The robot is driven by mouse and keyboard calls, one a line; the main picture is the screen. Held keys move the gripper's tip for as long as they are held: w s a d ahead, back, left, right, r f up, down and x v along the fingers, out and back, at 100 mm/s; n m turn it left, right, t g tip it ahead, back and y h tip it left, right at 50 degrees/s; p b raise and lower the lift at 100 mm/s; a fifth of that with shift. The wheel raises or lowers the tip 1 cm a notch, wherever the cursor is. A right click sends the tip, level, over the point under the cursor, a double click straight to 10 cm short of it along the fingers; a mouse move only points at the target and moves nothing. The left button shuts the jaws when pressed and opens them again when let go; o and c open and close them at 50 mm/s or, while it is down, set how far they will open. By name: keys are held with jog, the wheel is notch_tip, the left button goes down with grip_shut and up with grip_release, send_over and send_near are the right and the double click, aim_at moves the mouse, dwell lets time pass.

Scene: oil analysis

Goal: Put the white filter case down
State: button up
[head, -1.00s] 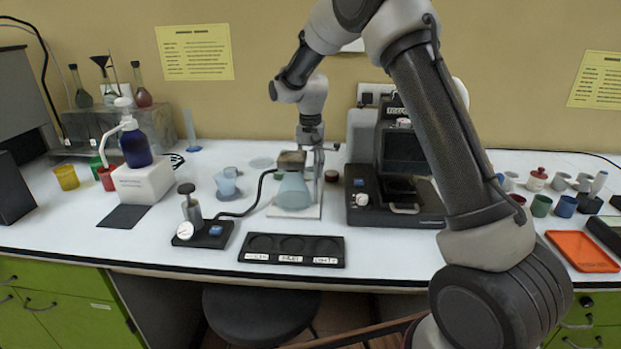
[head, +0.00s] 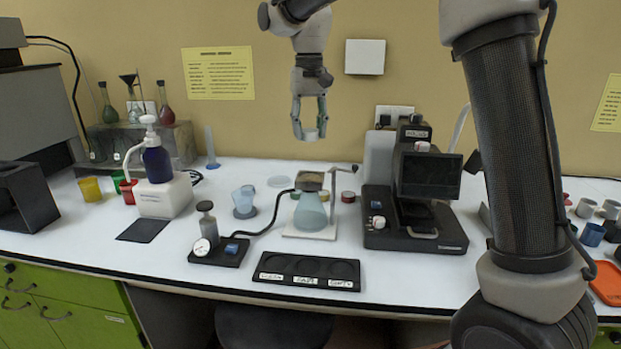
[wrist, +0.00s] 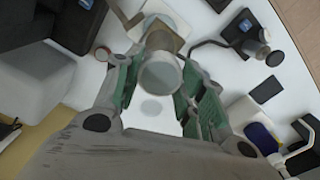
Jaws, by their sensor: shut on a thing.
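My gripper (head: 310,122) points down in the head view, raised well above the bench near the back wall. It is shut on the white filter case (head: 311,135), a small pale round piece held between the fingertips. In the wrist view the case (wrist: 161,76) sits between the green-padded fingers, its round face toward the camera. The case is clear of the bench. Below and in front of it stands a flask with a brown block on top (head: 310,212), on a white base. A black tray (head: 307,270) with three round recesses and labels lies at the bench's front.
A black instrument with a screen (head: 430,177) stands right of the flask. A pump with a gauge (head: 207,242) and a blue-grey cup (head: 243,198) are to its left. A white bench area (head: 130,260) at front left is clear.

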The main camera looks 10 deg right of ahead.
aim_at(310, 178)
jog(key=f, duration=1)
jog(key=shift+s, duration=0.2)
jog(key=shift+f, duration=0.15)
jog(key=o, duration=0.6)
